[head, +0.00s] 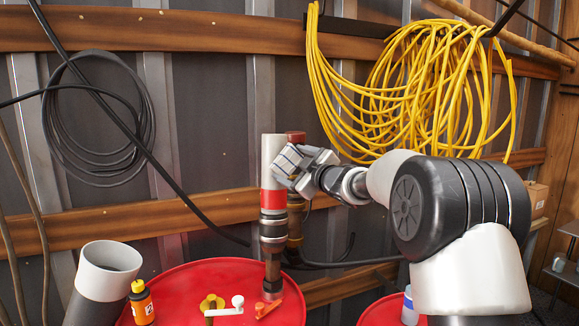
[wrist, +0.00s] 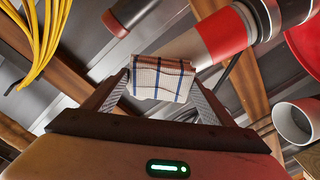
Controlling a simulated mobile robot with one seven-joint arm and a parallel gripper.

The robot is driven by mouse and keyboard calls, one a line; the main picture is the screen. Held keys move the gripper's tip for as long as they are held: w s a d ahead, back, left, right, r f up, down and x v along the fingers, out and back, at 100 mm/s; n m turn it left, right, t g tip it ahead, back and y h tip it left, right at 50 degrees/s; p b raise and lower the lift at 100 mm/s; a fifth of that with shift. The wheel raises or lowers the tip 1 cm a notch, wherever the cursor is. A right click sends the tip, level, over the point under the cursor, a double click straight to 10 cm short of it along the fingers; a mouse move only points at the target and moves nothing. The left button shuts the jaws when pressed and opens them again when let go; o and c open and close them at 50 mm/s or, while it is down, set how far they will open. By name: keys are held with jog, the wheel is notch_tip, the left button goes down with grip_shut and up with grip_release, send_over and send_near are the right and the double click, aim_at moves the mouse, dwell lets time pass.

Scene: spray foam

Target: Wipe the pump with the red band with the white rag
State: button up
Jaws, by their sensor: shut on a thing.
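The pump with the red band (head: 273,198) stands upright on a red drum, with a white upper section above the band. Its red band also shows at the upper right of the wrist view (wrist: 222,34). My gripper (head: 303,167) is beside the pump's upper section, reaching in from the right. It is shut on the white rag (wrist: 161,78), which has dark check lines and is stretched between the fingers. The rag lies against or just in front of the white section in both views; I cannot tell whether it touches.
A second pipe with a reddish-brown top (head: 297,137) stands close behind the pump. The red drum (head: 180,279) holds an orange bottle (head: 141,304) and small valve handles. Yellow cable (head: 425,85) hangs on the wall. A wide grey-white pipe (head: 107,282) stands at lower left.

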jog(key=shift+a+r+b+v, duration=0.15)
jog(key=shift+b+v, duration=0.15)
jog(key=shift+v, duration=0.85)
jog(key=shift+a+r+b+v, duration=0.1)
jog(key=shift+b+v, duration=0.15)
jog(key=shift+v, duration=0.9)
jog(key=shift+s, duration=0.15)
jog(key=v, duration=0.3)
jog(key=shift+a+r, duration=0.1)
jog(key=shift+r, duration=0.05)
